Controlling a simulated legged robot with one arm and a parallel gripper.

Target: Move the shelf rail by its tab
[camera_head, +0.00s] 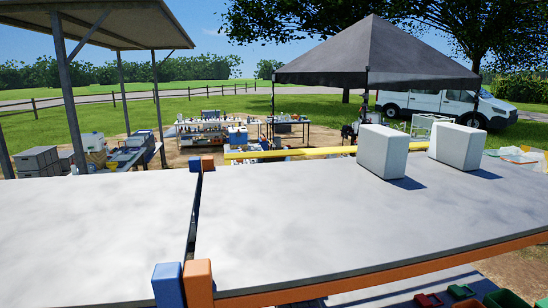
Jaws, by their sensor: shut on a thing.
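An orange rail (380,272) runs along the near edge of the right-hand grey shelf top (300,220). I cannot tell whether this is the shelf rail of the task, and I cannot make out a tab. An orange post (198,285) stands at the shelf's near left corner, close beside a blue post (168,285). A smaller blue and orange pair stands at the far end of the dark gap between the two grey tops. A long yellow bar (290,153) lies along the far edge. My gripper is not in view.
Two white boxes (383,152) (455,146) stand on the right shelf top. The left grey top (90,235) is bare. Coloured bins (465,297) sit below at lower right. Beyond are tables, a dark canopy (375,60) and a white van (440,105).

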